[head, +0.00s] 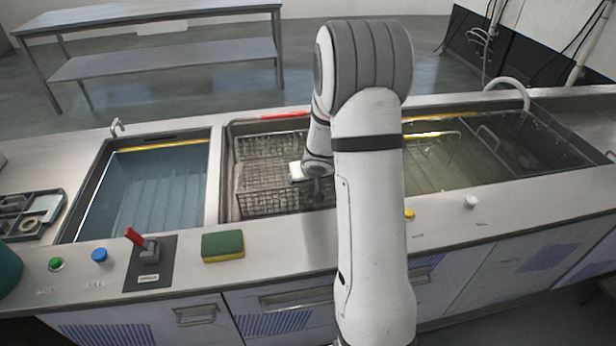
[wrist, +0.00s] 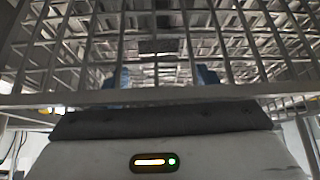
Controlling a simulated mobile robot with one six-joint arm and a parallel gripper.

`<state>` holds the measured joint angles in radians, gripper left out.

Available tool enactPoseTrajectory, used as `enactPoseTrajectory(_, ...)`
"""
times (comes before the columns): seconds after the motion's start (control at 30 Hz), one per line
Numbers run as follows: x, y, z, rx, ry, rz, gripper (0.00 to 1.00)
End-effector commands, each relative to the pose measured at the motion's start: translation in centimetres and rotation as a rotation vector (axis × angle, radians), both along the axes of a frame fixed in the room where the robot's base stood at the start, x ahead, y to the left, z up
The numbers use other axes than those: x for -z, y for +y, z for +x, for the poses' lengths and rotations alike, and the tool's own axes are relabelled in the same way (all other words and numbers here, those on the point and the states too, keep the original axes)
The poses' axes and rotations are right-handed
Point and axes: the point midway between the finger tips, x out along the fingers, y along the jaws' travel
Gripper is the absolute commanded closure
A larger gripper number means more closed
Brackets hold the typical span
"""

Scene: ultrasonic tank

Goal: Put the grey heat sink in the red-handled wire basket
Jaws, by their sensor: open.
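The wire basket (head: 262,202) sits in the middle tank, and its red handle (head: 282,116) shows along the back rim. My gripper (head: 318,190) is low over the right part of this basket, partly hidden by my arm. In the wrist view, basket wires (wrist: 60,55) pass close in front of the camera. My gripper's two blue fingertips (wrist: 162,76) stand apart behind the wires, open, with nothing clearly between them. I cannot make out the grey heat sink in either view; my arm hides part of the basket and tank.
A blue-water tank (head: 155,190) is on the left and a murky tank (head: 450,165) on the right. A green-yellow sponge (head: 223,246), a red-topped lever (head: 140,243) and a blue knob (head: 99,256) are on the front ledge. A parts tray (head: 30,213) lies far left.

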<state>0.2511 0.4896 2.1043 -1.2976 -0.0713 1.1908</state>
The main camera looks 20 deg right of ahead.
Motion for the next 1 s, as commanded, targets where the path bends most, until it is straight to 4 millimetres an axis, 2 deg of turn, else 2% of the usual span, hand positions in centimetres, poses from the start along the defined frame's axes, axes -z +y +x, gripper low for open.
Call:
enactPoseTrajectory(0.03, -1.8, 0.0, -0.6, -0.001, -0.002, -0.001, 0.35)
enactPoseTrajectory(0.2, -5.1, 0.3, -2.7, 0.001, -0.002, -0.001, 0.35)
enactPoseTrajectory(0.33, -6.8, 0.5, -3.9, -0.001, -0.001, -0.001, 0.35)
enactPoseTrajectory(0.6, -8.8, 0.7, -5.2, 0.004, -0.005, -0.014, 0.35)
enactPoseTrajectory(0.67, -9.9, 0.6, -5.4, 0.014, -0.012, -0.04, 0.35)
enactPoseTrajectory(0.77, -13.0, 0.5, -6.6, 0.047, -0.021, -0.108, 0.35)
enactPoseTrajectory(0.87, -16.7, 0.8, -9.2, 0.086, -0.006, -0.176, 0.35)
enactPoseTrajectory(1.0, -20.6, 2.5, -14.3, 0.115, 0.062, -0.208, 0.35)
